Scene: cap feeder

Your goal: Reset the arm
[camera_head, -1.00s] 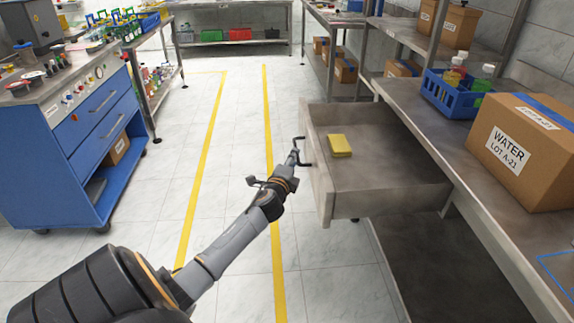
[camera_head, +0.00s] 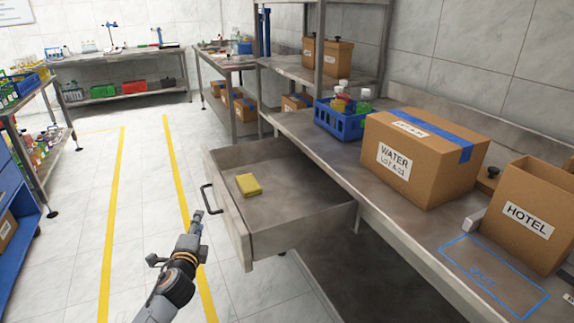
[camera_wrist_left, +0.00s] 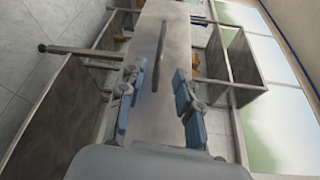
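My left gripper (camera_head: 197,216) is just in front of the open drawer (camera_head: 300,212), close to its dark handle (camera_head: 207,199). In the left wrist view, the fingers of the left gripper (camera_wrist_left: 158,75) are spread apart with nothing held between them. The handle (camera_wrist_left: 161,52) shows ahead of the gap, standing on the pale drawer front (camera_wrist_left: 166,25). A small gap seems to lie between the fingertips and the handle. A yellow block (camera_head: 248,185) lies in the drawer. My right gripper is not in view.
The steel workbench (camera_head: 375,185) above the drawer holds a blue crate (camera_head: 339,124) with bottles, a WATER box (camera_head: 412,170) and a HOTEL box (camera_head: 522,228). The floor to the left, with yellow lines (camera_head: 113,215), is clear.

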